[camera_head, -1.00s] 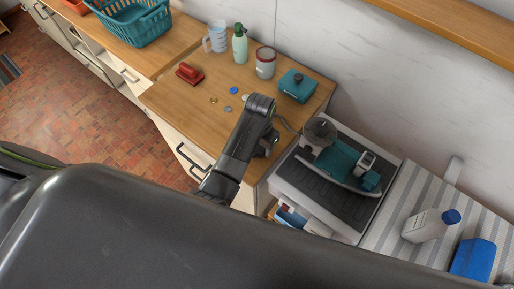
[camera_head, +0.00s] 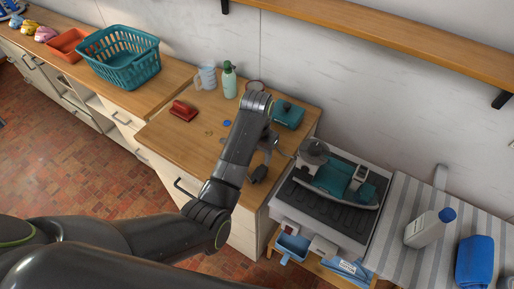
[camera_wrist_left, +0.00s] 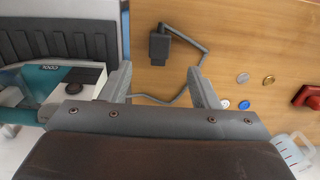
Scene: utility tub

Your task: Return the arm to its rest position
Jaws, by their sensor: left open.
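My left arm reaches over the wooden counter (camera_head: 165,130) in the head view. Its gripper (camera_head: 268,140) points down above the counter's right part, between the coins and the teal-and-grey device. In the left wrist view the two fingers of the gripper (camera_wrist_left: 160,78) stand wide apart with nothing between them. A black plug (camera_wrist_left: 160,45) on a grey cord lies on the wood beyond the fingertips; it also shows in the head view (camera_head: 258,173), apart from the gripper. My right gripper is not in view.
The teal-and-grey device (camera_head: 340,182) stands on a white appliance to the right. A green bottle (camera_head: 229,80), measuring jug (camera_head: 206,76), red brush-like object (camera_head: 183,111) and teal box (camera_head: 288,115) stand near the arm. A shelf (camera_head: 400,45) overhangs the back wall.

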